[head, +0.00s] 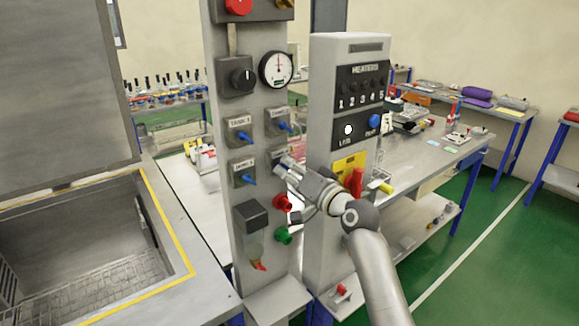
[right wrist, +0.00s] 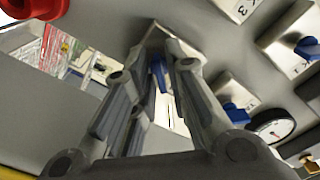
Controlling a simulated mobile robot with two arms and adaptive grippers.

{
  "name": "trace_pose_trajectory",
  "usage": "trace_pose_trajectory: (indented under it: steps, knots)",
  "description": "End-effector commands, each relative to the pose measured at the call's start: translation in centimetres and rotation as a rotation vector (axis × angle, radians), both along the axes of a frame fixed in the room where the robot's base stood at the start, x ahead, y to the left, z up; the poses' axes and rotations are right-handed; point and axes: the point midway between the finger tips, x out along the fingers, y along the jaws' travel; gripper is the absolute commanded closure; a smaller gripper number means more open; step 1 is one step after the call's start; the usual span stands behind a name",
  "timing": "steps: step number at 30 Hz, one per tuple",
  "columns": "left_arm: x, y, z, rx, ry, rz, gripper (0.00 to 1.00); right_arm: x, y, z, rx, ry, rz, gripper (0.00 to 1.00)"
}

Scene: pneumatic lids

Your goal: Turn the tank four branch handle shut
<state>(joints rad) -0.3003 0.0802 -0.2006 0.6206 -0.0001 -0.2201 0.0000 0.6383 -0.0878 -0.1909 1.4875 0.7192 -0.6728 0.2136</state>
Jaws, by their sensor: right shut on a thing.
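The tank four branch valve is the lower right of the small valve plates on the grey column. In the head view it is mostly hidden behind my right gripper (head: 287,166). In the right wrist view its blue handle (right wrist: 157,76) shows between the fingertips of my right gripper (right wrist: 160,60), over a pale plate. The fingers are closed on this handle. The handle's exact angle is hard to tell. My left gripper is not in view.
Other blue handles sit close by: tank one (head: 240,131), tank two (head: 283,124) and tank three (head: 246,177). A gauge (head: 276,69) is above. Red (head: 282,202) and green (head: 283,235) fittings are below. A heater panel column (head: 320,150) stands to the right.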

Motion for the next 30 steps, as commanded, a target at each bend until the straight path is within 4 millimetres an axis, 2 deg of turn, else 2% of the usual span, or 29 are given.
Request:
trace_pose_trajectory:
  steps: [17,18,21,30]
  knots:
    - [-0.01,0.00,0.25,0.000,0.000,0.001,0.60,0.03,-0.08,0.13,0.031,0.018,-0.002,1.00]
    - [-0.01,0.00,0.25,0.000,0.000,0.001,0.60,0.03,-0.08,0.14,0.031,0.018,-0.002,0.84]
    - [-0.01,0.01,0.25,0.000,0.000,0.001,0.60,0.03,-0.06,0.13,0.030,0.018,-0.001,0.73]
    - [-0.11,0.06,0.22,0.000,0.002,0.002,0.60,-0.02,-0.07,0.04,0.028,0.019,-0.001,0.73]
